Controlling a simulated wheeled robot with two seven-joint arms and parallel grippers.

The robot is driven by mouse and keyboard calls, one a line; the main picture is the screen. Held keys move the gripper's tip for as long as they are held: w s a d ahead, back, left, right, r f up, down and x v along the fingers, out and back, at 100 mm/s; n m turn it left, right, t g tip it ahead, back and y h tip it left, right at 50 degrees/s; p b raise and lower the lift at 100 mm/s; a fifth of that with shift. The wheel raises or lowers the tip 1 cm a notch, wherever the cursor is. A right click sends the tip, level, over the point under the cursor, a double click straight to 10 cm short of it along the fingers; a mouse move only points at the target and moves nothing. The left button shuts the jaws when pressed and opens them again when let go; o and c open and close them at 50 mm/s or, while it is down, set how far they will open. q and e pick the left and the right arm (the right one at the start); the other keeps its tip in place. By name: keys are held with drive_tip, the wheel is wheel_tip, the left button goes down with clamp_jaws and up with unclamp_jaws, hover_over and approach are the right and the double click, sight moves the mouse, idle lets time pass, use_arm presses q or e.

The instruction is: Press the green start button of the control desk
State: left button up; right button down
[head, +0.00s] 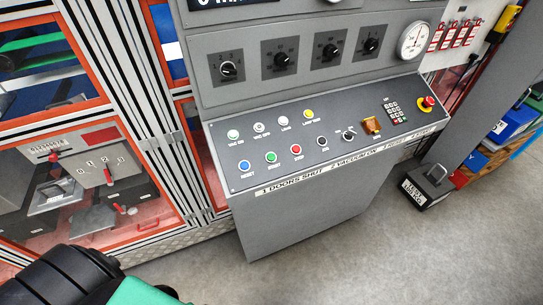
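The grey control desk (300,222) stands in the middle of the head view, with a sloped panel of buttons. The green start button (271,157) is in the lower row of the panel, between a blue button (244,165) on its left and a red button (296,149) on its right. Nothing covers the green button and nothing touches it. Part of my own arm, black and green, shows at the bottom left, well away from the button. Neither of my grippers can be made out in the head view.
A red emergency stop knob (427,102) and a keypad (396,112) are at the panel's right end. Rotary knobs and a round gauge (413,41) are on the upright face above. A dark weight block (428,186) stands on the floor at right. The floor in front is clear.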

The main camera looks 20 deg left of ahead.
use_arm(q)
clamp_jaws()
idle(1.4)
